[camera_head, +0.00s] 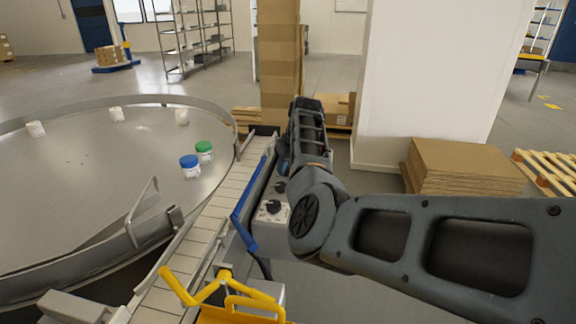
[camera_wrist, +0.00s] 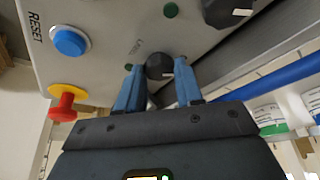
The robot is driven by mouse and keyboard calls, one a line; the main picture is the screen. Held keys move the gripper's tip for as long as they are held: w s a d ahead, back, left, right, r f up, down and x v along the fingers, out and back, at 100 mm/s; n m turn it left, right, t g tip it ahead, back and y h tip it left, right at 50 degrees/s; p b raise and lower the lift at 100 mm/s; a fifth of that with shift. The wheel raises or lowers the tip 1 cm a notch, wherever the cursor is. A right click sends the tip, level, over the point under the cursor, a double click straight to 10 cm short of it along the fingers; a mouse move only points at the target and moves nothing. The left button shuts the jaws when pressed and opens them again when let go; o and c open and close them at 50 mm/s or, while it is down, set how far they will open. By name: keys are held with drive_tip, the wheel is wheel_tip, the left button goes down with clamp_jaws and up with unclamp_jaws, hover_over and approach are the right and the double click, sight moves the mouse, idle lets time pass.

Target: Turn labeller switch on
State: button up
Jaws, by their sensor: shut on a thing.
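In the wrist view a grey control panel (camera_wrist: 110,25) fills the upper part. A round black switch knob (camera_wrist: 160,67) on it sits between the two blue fingers of my gripper (camera_wrist: 158,92), which are shut on it. A faint label is printed just above this knob; I cannot read it surely. In the head view my gripper and the held knob are hidden behind my arm. A panel box with black knobs (camera_head: 272,207) shows beside the conveyor, left of my arm.
The panel also bears a blue RESET button (camera_wrist: 70,41), a red-and-yellow stop button (camera_wrist: 66,101), a green button (camera_wrist: 171,10) and another black knob (camera_wrist: 228,10). A conveyor (camera_head: 215,213) and a round table (camera_head: 90,165) with several jars lie left. Stacked cardboard (camera_head: 465,165) stands right.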

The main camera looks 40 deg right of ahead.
drive_tip(key=m+h, duration=0.1)
drive_tip(key=m, duration=0.2)
drive_tip(key=m+h, duration=0.1)
drive_tip(key=m, duration=0.1)
drive_tip(key=shift+a+f+m+g, duration=0.1)
drive_tip(key=shift+a+m+g, duration=0.1)
drive_tip(key=shift+m+g, duration=0.2)
drive_tip(key=m+g+h+b, duration=0.1)
drive_tip(key=m, duration=0.3)
drive_tip(key=shift+w+b, duration=0.15)
drive_tip(key=shift+b, duration=0.2)
drive_tip(key=shift+m+g+b, duration=0.4)
drive_tip(key=shift+m+b, duration=0.15)
drive_tip(key=shift+m, duration=0.35)
drive_tip(key=shift+a, duration=0.1)
drive_tip(key=o, duration=1)
drive_tip(key=shift+h, duration=0.3)
